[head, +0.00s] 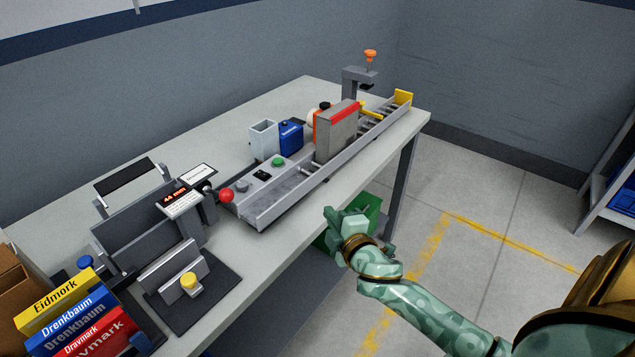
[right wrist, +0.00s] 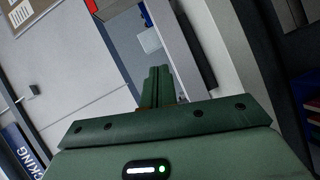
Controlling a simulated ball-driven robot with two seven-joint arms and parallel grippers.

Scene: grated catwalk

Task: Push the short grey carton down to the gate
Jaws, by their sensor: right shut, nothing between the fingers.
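The grey carton (head: 336,137), with a red band along its top, stands upright on the roller track (head: 310,178). A yellow bar (head: 371,111) shows just beyond it, and a yellow end plate (head: 403,98) closes the track's far end. I cannot tell which of these is the gate. My right gripper (head: 342,218) is in front of the table's front edge, apart from and nearer than the carton. Its fingers also show in the right wrist view (right wrist: 157,86), shut and empty. My left gripper is not in view.
A post with an orange knob (head: 370,56) stands beside the track's far part. A white bin (head: 264,138) and a blue container (head: 291,137) stand behind the track. A red ball knob (head: 226,195) is at its near end. A green bin (head: 364,214) is below the table edge.

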